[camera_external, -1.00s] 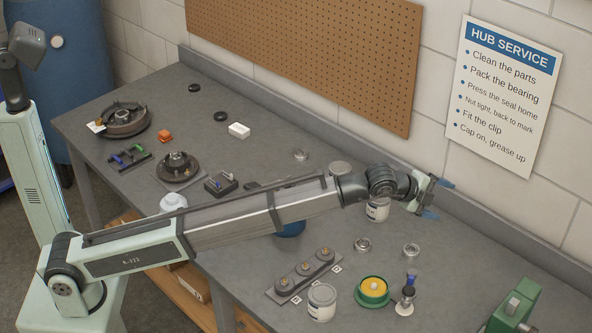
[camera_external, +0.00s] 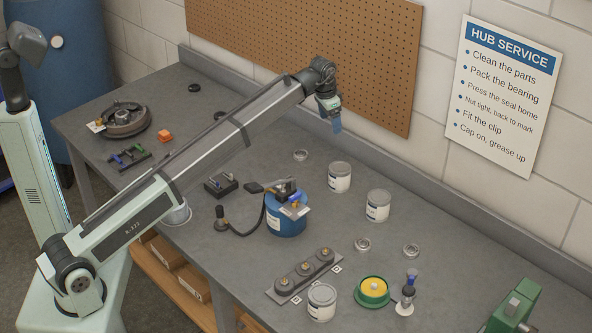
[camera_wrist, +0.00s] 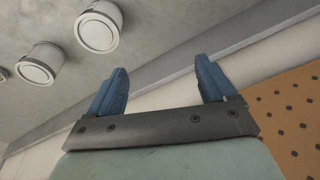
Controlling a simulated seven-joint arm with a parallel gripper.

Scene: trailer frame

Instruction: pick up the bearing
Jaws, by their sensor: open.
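Several small metal rings that look like bearings lie flat on the grey bench. One ring (camera_external: 301,155) is near the back, below the pegboard. Two more, a ring (camera_external: 363,244) and another ring (camera_external: 411,250), lie further right; I cannot tell which is the task's bearing. My gripper (camera_external: 336,125) is raised in front of the pegboard, above and right of the back ring, fingers pointing down. In the wrist view its two blue fingers (camera_wrist: 162,72) stand apart with nothing between them. No ring shows clearly there.
White cans (camera_external: 339,177) and (camera_external: 377,206) stand near the back wall; one can (camera_wrist: 98,30) shows in the wrist view. A blue pot (camera_external: 286,220) with a hose is mid-bench. A hub plate (camera_external: 303,272), green-rimmed yellow tub (camera_external: 373,291) and green vise (camera_external: 512,312) are at the front right.

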